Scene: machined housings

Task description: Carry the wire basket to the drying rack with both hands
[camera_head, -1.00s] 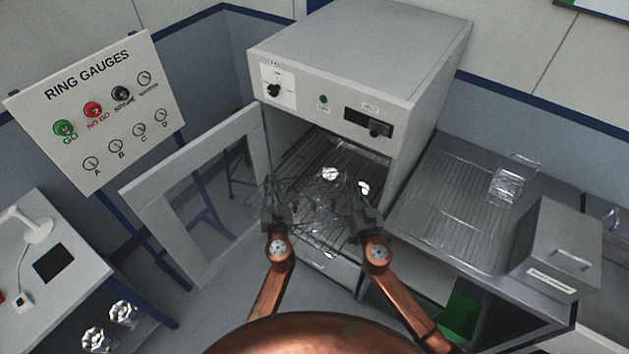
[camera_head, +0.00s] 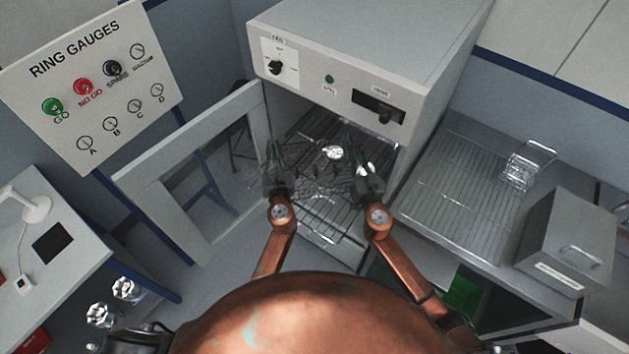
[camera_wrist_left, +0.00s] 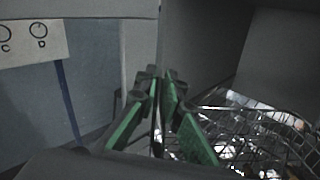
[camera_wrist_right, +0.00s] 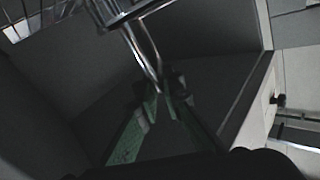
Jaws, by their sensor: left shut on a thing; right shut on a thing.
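The wire basket (camera_head: 318,178) is a dark wire mesh tray holding shiny metal parts (camera_head: 334,152). It sits in the open mouth of the grey cabinet. My left gripper (camera_head: 274,150) is shut on its left side; the left wrist view shows the mesh (camera_wrist_left: 265,130) just right of the fingers. My right gripper (camera_head: 358,148) is shut on its right side; the right wrist view shows a bright wire handle (camera_wrist_right: 150,62) running into the fingertips. The exact grip points are small and dark. The drying rack (camera_head: 445,195) is the ribbed metal surface at right.
The cabinet (camera_head: 400,60) has its framed door (camera_head: 150,190) swung open to the left. A small wire holder (camera_head: 520,172) stands on the rack's right part. A grey lidded box (camera_head: 565,245) sits at its front right. The rack's left and middle are clear.

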